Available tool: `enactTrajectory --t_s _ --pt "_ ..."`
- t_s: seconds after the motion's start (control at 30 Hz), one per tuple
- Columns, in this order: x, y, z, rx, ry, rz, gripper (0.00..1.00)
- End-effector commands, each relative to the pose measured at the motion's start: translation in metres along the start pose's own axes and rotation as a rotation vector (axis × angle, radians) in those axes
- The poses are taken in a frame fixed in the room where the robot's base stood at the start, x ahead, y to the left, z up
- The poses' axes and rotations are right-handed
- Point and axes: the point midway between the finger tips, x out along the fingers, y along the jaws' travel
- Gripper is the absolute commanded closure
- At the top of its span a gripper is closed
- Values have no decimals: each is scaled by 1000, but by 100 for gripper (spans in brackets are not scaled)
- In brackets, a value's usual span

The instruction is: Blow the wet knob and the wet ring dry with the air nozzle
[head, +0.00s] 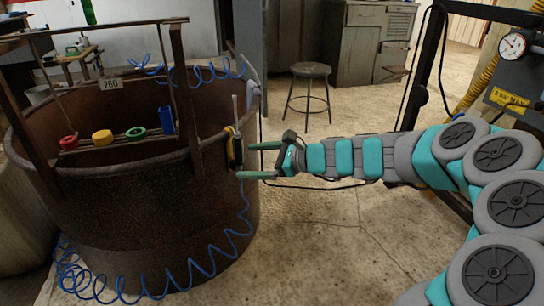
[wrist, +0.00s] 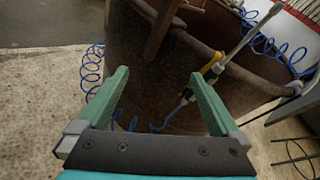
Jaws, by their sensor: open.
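The air nozzle (head: 235,146), with a yellow and black body and a thin silver tube pointing up, hangs at the right rim of a rusty drum (head: 150,220). It also shows in the wrist view (wrist: 214,67), right of centre. A blue coiled hose runs from it. My gripper (head: 247,160) is open and empty, its green fingers pointing at the nozzle from the right. A yellow knob (head: 102,137) sits on a rail over the drum, between a red ring (head: 69,142) and a green ring (head: 135,133). I cannot tell which pieces are wet.
A blue block (head: 166,121) stands at the rail's right end. A rusty frame with a "260" tag (head: 110,84) rises over the drum. Blue hose coils (head: 150,290) hang along the drum's front. A stool (head: 308,95) stands behind.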

Motion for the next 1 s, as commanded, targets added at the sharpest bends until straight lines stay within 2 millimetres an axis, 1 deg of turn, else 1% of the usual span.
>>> enactTrajectory --t_s 0.03,0.1,0.2,0.3,0.47,0.87,1.0 --pt "1 -21 -16 94 -9 -52 0" --pt "0 -42 -35 204 -20 -108 0" --pt "-2 -61 -55 307 -26 -165 0" --pt "-3 -70 -66 360 -30 -193 0" --pt "6 -74 -70 371 -30 -199 0" --pt "58 -82 -70 366 -30 -196 0" --pt "75 -88 -66 366 -32 -197 0"
